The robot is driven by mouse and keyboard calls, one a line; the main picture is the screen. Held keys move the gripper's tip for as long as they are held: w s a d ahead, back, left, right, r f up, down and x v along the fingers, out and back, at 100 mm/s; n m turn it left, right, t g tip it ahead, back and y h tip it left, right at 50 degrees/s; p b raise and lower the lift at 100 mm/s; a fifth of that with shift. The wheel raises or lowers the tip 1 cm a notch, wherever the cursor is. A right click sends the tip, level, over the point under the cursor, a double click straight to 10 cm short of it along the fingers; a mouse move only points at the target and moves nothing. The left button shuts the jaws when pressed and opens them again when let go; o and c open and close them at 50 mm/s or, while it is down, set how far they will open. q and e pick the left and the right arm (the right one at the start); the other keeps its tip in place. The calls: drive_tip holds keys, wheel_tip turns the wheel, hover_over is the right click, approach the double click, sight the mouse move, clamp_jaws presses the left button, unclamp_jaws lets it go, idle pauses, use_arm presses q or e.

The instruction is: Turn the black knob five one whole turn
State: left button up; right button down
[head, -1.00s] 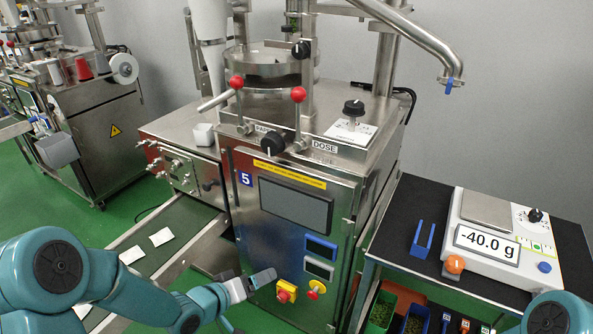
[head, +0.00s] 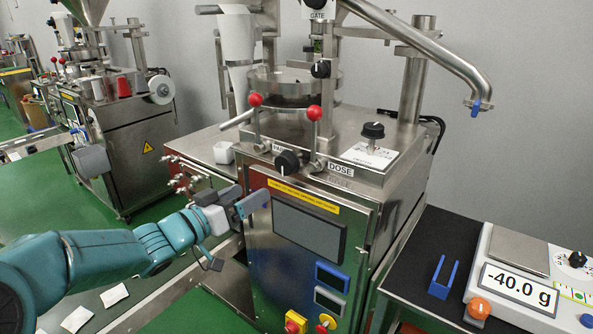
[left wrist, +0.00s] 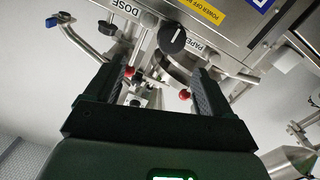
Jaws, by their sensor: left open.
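The machine marked 5 in the earlier head view carries a large black knob (head: 287,163) at the front edge of its top, by the DOSE label. The left wrist view shows this knob (left wrist: 172,40) with a white pointer line, near a PAPER label, just beyond the gap between my fingers. My left gripper (head: 252,203) is in front of the cabinet, below and left of the knob. In the left wrist view my left gripper (left wrist: 158,70) is open and empty, apart from the knob. My right gripper is out of view.
Red ball-ended levers (head: 314,113) stand close by the knob. Another black knob (head: 373,130) sits on the machine's top, and one on the column (head: 320,68). A scale (head: 512,275) and blue holder (head: 441,278) stand on the table at right.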

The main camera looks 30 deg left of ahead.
sight(282, 165)
use_arm(q)
drive_tip(key=shift+y, duration=0.5)
drive_tip(key=w, duration=1.5)
drive_tip(key=shift+a+r, duration=0.1)
drive_tip(key=shift+a, duration=0.25)
drive_tip(key=c, duration=1)
